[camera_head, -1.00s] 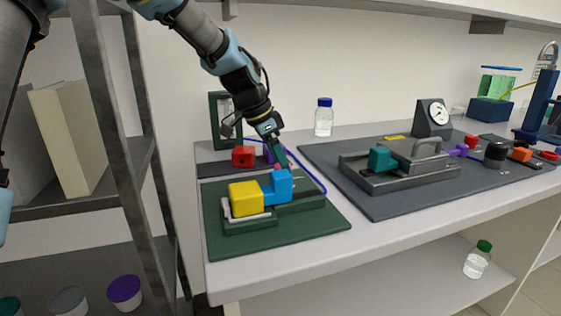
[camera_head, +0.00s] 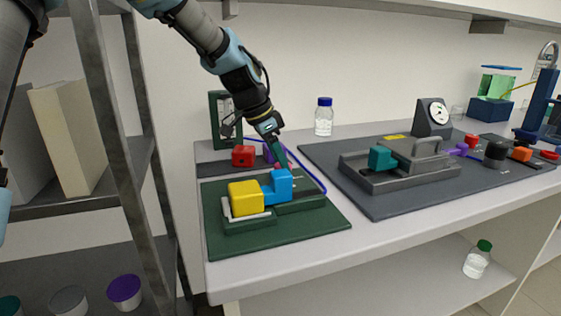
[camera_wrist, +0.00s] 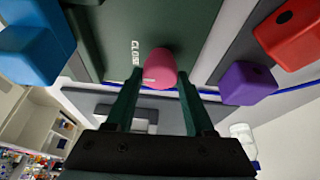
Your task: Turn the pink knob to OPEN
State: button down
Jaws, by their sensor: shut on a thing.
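The pink knob (camera_wrist: 154,68) is between the two green fingers of my gripper (camera_wrist: 158,88) in the wrist view. The fingers are shut on it from both sides. A pale mark shows on the knob's near side. White lettering that seems to read "CLOSED", partly hidden, is on the dark green plate (camera_wrist: 165,22) beside the knob. In the head view, my gripper (camera_head: 278,155) reaches down behind the blue block (camera_head: 278,187), and only a small bit of pink shows by its tip.
A yellow block (camera_head: 245,198) and the blue block stand on the green rig in front of my gripper. A red block (camera_head: 243,156) and a purple one (camera_wrist: 247,83) are close by. A blue tube (camera_head: 313,180) curves past on the right. A grey rig (camera_head: 410,175) stands further right.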

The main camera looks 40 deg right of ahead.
jog(key=n, duration=0.2)
jog(key=n+t, duration=0.1)
jog(key=n, duration=0.1)
jog(key=shift+s+t+b, duration=0.2)
jog(key=shift+t+b, duration=0.1)
jog(key=shift+b, duration=0.05)
jog(key=n+t, duration=0.1)
jog(key=n, duration=0.3)
jog(key=shift+s+n+t, duration=0.15)
jog(key=shift+n+t, duration=0.15)
jog(key=shift+t, duration=0.1)
jog(key=n+t+y, duration=0.1)
jog(key=n, duration=0.3)
jog(key=shift+d+n+b, duration=0.15)
jog(key=shift+n+b, duration=0.15)
jog(key=n+t+y, duration=0.1)
jog(key=n, duration=0.3)
jog(key=shift+y, duration=0.3)
jog(key=shift+n, duration=0.3)
jog(key=shift+c, duration=1.3)
grip_release()
jog(key=shift+s, duration=0.1)
